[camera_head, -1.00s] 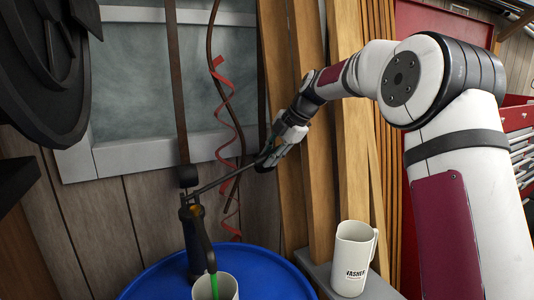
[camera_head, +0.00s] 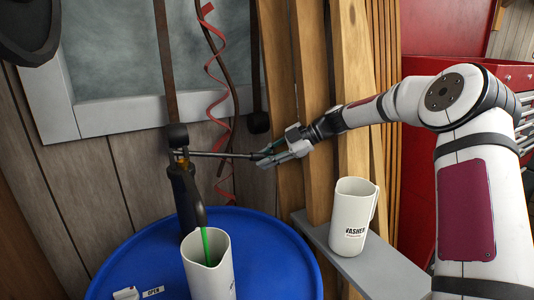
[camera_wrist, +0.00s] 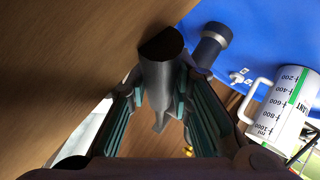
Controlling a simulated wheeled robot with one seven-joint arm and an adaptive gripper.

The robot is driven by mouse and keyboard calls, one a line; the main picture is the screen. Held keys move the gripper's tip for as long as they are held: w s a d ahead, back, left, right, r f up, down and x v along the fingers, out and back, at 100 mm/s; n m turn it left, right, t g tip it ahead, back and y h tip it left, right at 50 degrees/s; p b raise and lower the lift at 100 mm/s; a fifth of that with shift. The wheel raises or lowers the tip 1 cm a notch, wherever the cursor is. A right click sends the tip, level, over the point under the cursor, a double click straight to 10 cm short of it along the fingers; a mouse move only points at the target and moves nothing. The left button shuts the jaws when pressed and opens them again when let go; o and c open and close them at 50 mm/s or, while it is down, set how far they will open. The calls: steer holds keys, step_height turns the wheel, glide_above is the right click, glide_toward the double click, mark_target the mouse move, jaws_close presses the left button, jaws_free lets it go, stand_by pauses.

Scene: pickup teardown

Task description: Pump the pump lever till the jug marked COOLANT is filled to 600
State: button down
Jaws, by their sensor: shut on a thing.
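My gripper (camera_head: 268,157) is shut on the outer end of the pump lever (camera_head: 225,155), a thin dark rod now close to level. The lever's end (camera_wrist: 158,85) shows between the fingers in the wrist view. The pump (camera_head: 183,195) stands on the blue drum. A green stream (camera_head: 206,245) runs from its spout into the white jug (camera_head: 207,272). In the wrist view a white jug (camera_wrist: 272,128) shows "ANT", a scale from 200 to 1000 and a green strip (camera_wrist: 300,86) at the low-number end. I cannot read its exact level.
The blue drum top (camera_head: 265,255) carries a small fitting (camera_head: 126,293) and an OPEN tag (camera_head: 153,292). A WASHER jug (camera_head: 352,215) stands on a grey ledge (camera_head: 375,265) at right. Wooden boards (camera_head: 305,75) stand behind my gripper.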

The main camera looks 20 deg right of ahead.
steer(key=shift+f, duration=0.1)
stand_by(0.3)
steer(key=c, duration=1.4)
jaws_free()
steer(key=v, duration=1.2)
